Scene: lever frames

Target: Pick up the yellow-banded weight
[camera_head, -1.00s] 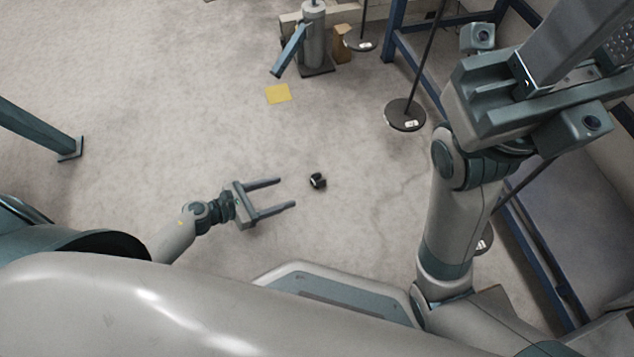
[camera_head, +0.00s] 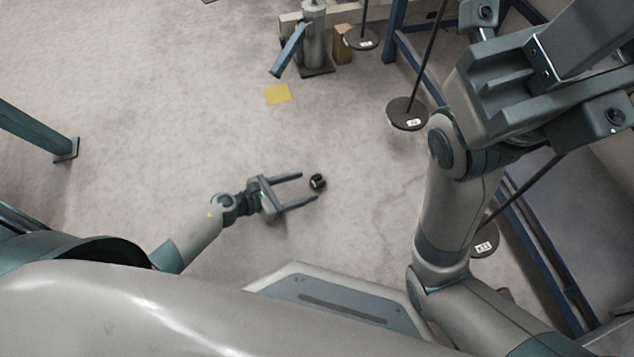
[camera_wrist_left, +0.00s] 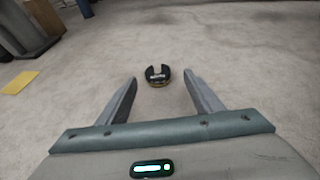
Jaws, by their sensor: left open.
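The weight (camera_head: 317,182) is a small dark disc with a slot in it, lying on the floor in the head view. In the left wrist view the weight (camera_wrist_left: 157,76) shows a pale label and a thin yellow band along its lower edge. My left gripper (camera_head: 309,186) is open and empty, low near the floor. Its two fingertips (camera_wrist_left: 160,76) stand on either side of the weight, which sits at or just past the tips, with a gap to each finger.
A yellow square (camera_head: 278,94) lies on the floor. A grey cylinder with a blue lever (camera_head: 290,50) stands at the back, beside a brown block (camera_head: 342,45). Round dark bases with poles (camera_head: 406,114) stand near a blue frame (camera_head: 395,30) at right. Floor around the weight is clear.

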